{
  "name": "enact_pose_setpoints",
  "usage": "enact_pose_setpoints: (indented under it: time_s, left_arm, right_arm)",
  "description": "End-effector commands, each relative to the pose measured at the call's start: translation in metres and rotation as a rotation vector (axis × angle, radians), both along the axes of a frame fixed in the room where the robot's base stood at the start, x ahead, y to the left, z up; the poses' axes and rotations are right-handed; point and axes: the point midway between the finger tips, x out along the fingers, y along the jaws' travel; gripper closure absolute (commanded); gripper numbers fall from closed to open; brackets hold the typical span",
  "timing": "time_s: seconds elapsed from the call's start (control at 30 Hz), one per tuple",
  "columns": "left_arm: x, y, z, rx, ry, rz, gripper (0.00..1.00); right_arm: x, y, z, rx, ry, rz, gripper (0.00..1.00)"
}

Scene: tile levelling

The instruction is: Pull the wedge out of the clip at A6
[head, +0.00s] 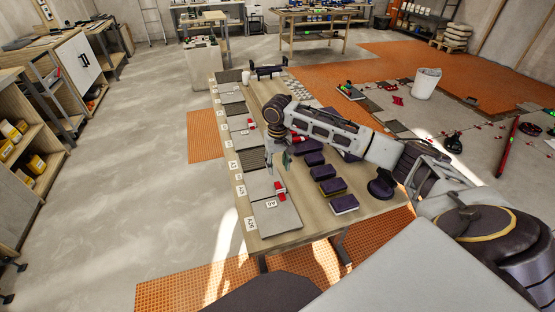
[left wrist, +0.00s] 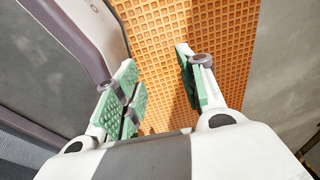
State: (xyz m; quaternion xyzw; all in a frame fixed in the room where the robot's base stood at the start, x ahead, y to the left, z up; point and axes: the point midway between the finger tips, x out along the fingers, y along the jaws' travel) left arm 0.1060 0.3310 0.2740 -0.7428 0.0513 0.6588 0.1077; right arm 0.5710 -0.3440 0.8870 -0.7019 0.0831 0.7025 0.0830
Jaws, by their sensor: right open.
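The A6 label (head: 271,204) lies on a grey tile near the front of the long table in the head view. A small red piece with a pale part (head: 280,190), which looks like the wedge and clip, sits at the tile edge just above the label. The two parts are too small to tell apart. My right gripper (head: 278,160) is open and empty, pointing down a little behind this red piece and apart from it. My left gripper (left wrist: 158,78) is open and empty above orange waffle matting (left wrist: 160,35) in the left wrist view.
The long table (head: 262,243) carries grey tiles, other labels and red pieces along its left side. Several dark purple blocks (head: 345,203) stand to the right of A6. A white cup (head: 245,77) stands at the far end. Open floor lies left of the table.

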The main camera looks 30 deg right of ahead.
Motion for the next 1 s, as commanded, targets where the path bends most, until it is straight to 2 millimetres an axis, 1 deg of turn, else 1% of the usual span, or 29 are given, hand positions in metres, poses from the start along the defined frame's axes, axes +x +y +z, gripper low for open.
enact_pose_setpoints:
  time_s: [0.03,0.27,0.6,0.8,1.0]
  left_arm:
    - [0.001,0.0,-0.001,0.0,-0.001,0.0,0.6]
    - [0.002,0.002,-0.003,0.002,-0.001,0.0,0.6]
    - [0.011,0.003,-0.003,0.004,-0.009,-0.001,0.6]
    - [0.017,0.0,-0.003,0.001,-0.018,-0.001,0.6]
    - [0.012,-0.003,-0.004,-0.002,-0.009,0.001,0.6]
  right_arm:
    - [0.0,0.0,-0.007,-0.001,0.002,-0.001,0.55]
    - [0.0,0.0,-0.035,0.0,0.001,0.0,0.55]
    - [0.0,0.0,-0.075,-0.002,0.001,-0.001,0.55]
    - [0.0,0.0,-0.093,-0.001,0.0,-0.001,0.55]
    - [0.0,0.0,-0.101,0.0,-0.001,0.0,0.55]
